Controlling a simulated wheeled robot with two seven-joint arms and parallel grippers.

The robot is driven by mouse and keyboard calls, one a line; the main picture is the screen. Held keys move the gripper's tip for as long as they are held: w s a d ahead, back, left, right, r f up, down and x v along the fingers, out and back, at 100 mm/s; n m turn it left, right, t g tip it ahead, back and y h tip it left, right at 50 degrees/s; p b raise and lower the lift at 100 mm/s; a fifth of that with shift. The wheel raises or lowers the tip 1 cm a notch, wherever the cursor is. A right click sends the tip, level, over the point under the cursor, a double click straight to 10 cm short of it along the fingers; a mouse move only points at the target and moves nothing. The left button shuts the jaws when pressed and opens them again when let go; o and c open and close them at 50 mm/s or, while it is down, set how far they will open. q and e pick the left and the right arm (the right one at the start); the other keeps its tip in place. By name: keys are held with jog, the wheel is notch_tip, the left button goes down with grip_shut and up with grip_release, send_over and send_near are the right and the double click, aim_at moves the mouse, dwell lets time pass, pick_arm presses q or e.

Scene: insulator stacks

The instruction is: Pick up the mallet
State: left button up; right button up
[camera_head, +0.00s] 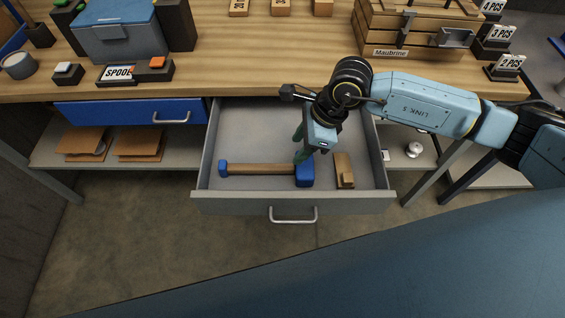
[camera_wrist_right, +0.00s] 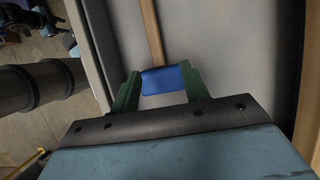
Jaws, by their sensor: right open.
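The mallet has a wooden handle (camera_head: 262,169), a blue head (camera_head: 305,174) at its right end and a blue cap at its left end. It lies in the open grey drawer (camera_head: 292,203). My right gripper (camera_head: 302,157) points down into the drawer at the mallet's head. In the right wrist view the open green fingers (camera_wrist_right: 158,90) stand on either side of the blue mallet head (camera_wrist_right: 166,79), and the handle (camera_wrist_right: 152,35) runs away from it. I cannot tell whether the fingers touch the head. My left gripper is not in view.
A wooden block (camera_head: 344,172) lies in the drawer just right of the mallet head. The drawer walls surround both. Above is the wooden workbench (camera_head: 225,60) with a blue-grey box (camera_head: 120,35) and a wooden crate (camera_head: 410,30). A blue closed drawer (camera_head: 130,112) is at left.

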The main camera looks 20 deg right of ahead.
aim_at(286, 166)
jog(key=x, duration=0.3)
jog(key=shift+a+f, duration=0.15)
jog(key=shift+f, duration=0.1)
jog(key=shift+s+a+f, duration=0.1)
jog(key=shift+a+f, duration=0.1)
jog(key=shift+f, duration=0.4)
jog(key=x, duration=0.3)
jog(key=shift+s+a+f+b, duration=0.1)
jog(key=shift+f+b, duration=0.2)
jog(key=shift+a+f, duration=0.1)
jog(key=shift+f, duration=0.1)
jog(key=shift+c, duration=0.4)
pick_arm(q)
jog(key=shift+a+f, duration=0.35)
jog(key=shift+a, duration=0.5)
pick_arm(e)
grip_shut()
